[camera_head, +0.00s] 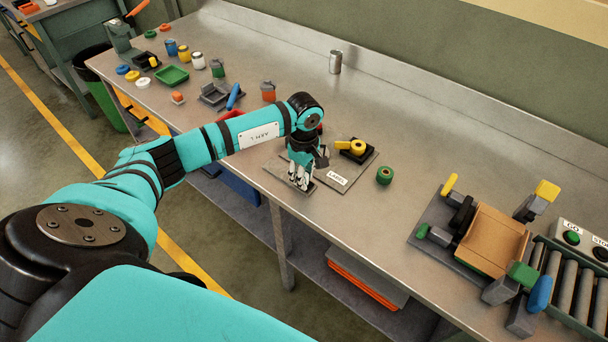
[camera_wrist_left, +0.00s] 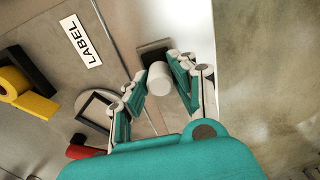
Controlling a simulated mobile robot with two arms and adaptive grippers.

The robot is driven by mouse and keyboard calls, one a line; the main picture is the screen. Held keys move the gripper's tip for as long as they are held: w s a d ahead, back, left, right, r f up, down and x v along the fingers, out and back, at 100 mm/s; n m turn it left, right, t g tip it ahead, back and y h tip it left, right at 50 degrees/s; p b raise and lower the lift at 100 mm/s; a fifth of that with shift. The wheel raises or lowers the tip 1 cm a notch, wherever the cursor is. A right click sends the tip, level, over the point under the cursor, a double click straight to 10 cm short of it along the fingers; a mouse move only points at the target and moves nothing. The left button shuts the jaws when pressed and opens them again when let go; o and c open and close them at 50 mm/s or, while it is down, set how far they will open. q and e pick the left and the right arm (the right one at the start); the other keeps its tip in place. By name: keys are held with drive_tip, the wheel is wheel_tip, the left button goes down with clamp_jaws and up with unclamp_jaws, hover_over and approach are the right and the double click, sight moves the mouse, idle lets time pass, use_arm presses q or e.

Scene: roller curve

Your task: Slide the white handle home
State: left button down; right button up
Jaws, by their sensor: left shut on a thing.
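The white handle (camera_wrist_left: 159,77) is a short round knob on a small dark block, seen in the left wrist view between my fingertips. My left gripper (camera_head: 299,184) is lowered at the front edge of the grey plate (camera_head: 338,184), which carries a white "LABEL" card. In the left wrist view my left gripper (camera_wrist_left: 160,70) has its fingers on both sides of the handle and is shut on it. In the head view the fingers and wrist hide the handle. My right gripper is in neither view.
A roller conveyor (camera_head: 569,287) with a cardboard box (camera_head: 493,240) stands at right.

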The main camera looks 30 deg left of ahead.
sight(274, 165)
use_arm(q)
drive_tip(key=shift+w+a+f+b, duration=0.1)
drive_tip(key=shift+a+b, duration=0.25)
drive_tip(key=shift+a, duration=0.05)
drive_tip(key=a+b, duration=0.2)
drive_tip(key=a, duration=0.1)
drive_tip(key=a+b, duration=0.2)
drive_tip(key=a, duration=0.1)
drive_tip(key=a+b, duration=0.2)
drive_tip(key=a, duration=0.1)
drive_tip(key=shift+w+a, duration=0.35)
drive_tip(key=shift+a, duration=0.4)
drive_tip(key=shift+r, duration=0.25)
drive_tip(key=shift+a, duration=0.1)
drive_tip(key=c, duration=1.4)
unclamp_jaws()
drive_tip(key=o, duration=0.3)
drive_tip(key=shift+f, duration=0.1)
